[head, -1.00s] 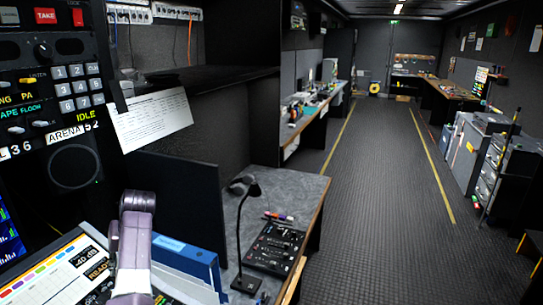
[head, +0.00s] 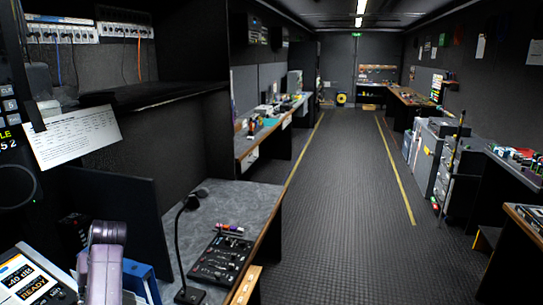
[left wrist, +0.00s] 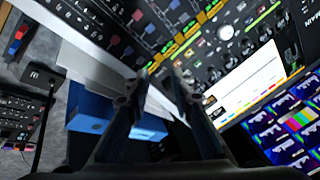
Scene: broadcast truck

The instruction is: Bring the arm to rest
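My left gripper (left wrist: 158,80) shows in the left wrist view. Its two dark fingers stand apart with nothing held between them, so it is open. It hovers over a console with sliders, buttons and a lit screen. In the head view only a grey-purple link of my left arm (head: 104,262) shows at the lower left; the gripper itself is out of that picture. My right arm and right gripper are in neither view.
A grey desk (head: 245,205) holds a gooseneck microphone (head: 181,235) and a black control panel (head: 223,258). A blue binder (left wrist: 90,113) lies near the left gripper. The aisle floor (head: 340,200) is clear. Grey drawer cabinets (head: 430,160) line the right.

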